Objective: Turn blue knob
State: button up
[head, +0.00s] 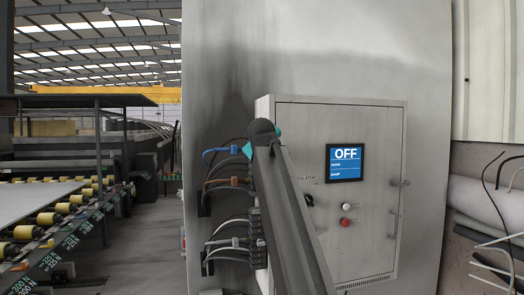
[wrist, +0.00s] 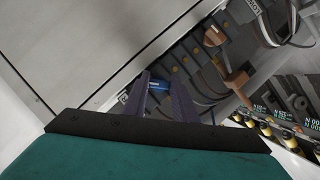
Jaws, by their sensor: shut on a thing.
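The blue knob (wrist: 158,87) shows as a small blue piece between the two dark fingers of my gripper (wrist: 161,84) in the wrist view. My gripper is shut on it, and the fingers hide part of it. In the head view, a blue part (head: 215,152) shows on the left side of the cabinet, just left of the teal piece of my gripper. My arm crosses in front of the cabinet, and the fingertips are hidden there.
The grey cabinet (head: 345,120) has a blue screen (head: 345,163) reading OFF, a red button (head: 345,222) and a door handle. Brown (head: 235,181) and grey connectors with cables sit below the blue part. A roller conveyor (head: 45,219) stands at the left; pale rolls lie at the right.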

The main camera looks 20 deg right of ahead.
jog(key=m+y, duration=0.2)
jog(key=m, duration=0.2)
jog(key=shift+g+y, duration=0.3)
dwell(0.3)
jog(key=o, duration=1)
jog(key=shift+o, duration=0.2)
jog(key=shift+s, duration=0.15)
jog(key=b+v, duration=0.2)
jog(key=v, duration=1.1)
jog(key=shift+s+r, duration=0.2)
jog(key=shift+s, duration=0.05)
